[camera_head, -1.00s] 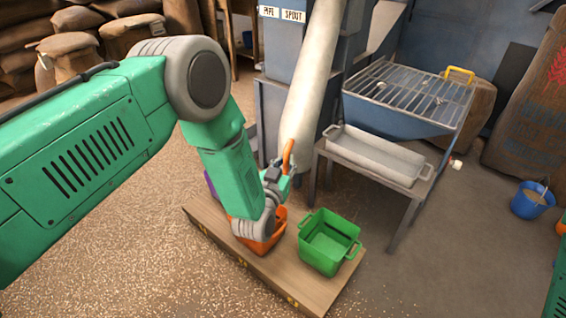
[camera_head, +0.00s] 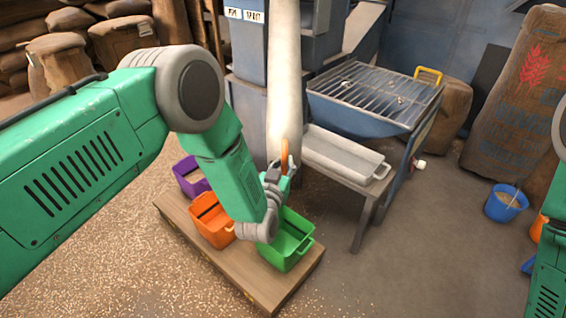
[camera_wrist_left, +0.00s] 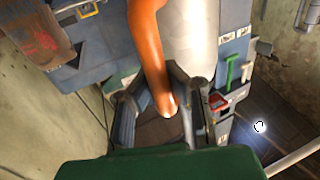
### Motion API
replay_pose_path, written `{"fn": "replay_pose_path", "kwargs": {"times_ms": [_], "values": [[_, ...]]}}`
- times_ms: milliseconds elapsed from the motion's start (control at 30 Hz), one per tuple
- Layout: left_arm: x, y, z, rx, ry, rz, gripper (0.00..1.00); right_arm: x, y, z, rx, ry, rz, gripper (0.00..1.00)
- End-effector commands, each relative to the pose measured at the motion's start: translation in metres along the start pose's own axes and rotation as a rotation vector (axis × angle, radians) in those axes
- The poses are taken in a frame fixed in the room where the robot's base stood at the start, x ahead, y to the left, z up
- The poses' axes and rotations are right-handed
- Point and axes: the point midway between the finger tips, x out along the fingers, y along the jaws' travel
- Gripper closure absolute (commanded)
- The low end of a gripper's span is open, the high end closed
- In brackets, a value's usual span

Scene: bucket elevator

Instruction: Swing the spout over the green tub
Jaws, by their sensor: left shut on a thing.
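The spout (camera_head: 284,75) is a long pale pipe hanging from the grey machine. It also shows in the wrist view (camera_wrist_left: 195,38). Its orange handle (camera_head: 285,150) is at the lower end. My left gripper (camera_head: 279,172) is shut on this handle; in the left wrist view the fingers (camera_wrist_left: 158,110) flank the orange bar (camera_wrist_left: 150,60). The green tub (camera_head: 302,249) stands on the wooden platform, below and just right of the gripper, partly covered by my wrist. The spout's mouth is hidden behind the gripper, so its exact position over the tub cannot be told. My right gripper is out of view.
An orange tub (camera_head: 207,228) and a purple tub (camera_head: 185,182) stand left of the green tub on the platform (camera_head: 265,288). A pale tray (camera_head: 340,152) on a stand is close right of the spout. A blue bucket (camera_head: 505,205) is on the floor far right.

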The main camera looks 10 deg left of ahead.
Motion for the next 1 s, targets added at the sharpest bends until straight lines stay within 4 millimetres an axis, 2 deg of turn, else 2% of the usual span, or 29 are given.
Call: {"fn": "replay_pose_path", "kwargs": {"times_ms": [33, 367, 400, 433, 467, 1000], "values": [[-0.0040, 0.0062, 0.0048, 0.002, -0.013, 0.013, 1.00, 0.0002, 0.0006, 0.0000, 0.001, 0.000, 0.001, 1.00], [-0.0038, 0.0079, 0.0047, -0.002, -0.012, 0.019, 1.00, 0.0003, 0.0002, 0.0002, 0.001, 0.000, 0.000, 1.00], [-0.0037, 0.0080, 0.0046, -0.002, -0.012, 0.019, 0.80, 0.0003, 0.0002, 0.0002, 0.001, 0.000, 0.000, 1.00], [-0.0036, 0.0082, 0.0045, -0.001, -0.012, 0.019, 0.69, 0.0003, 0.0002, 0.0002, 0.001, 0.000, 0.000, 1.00], [-0.0034, 0.0083, 0.0041, 0.001, -0.012, 0.017, 0.64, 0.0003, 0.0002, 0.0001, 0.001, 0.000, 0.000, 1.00], [-0.0008, 0.0010, 0.0016, -0.003, -0.003, 0.010, 0.64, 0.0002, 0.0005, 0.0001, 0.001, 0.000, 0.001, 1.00]]}}
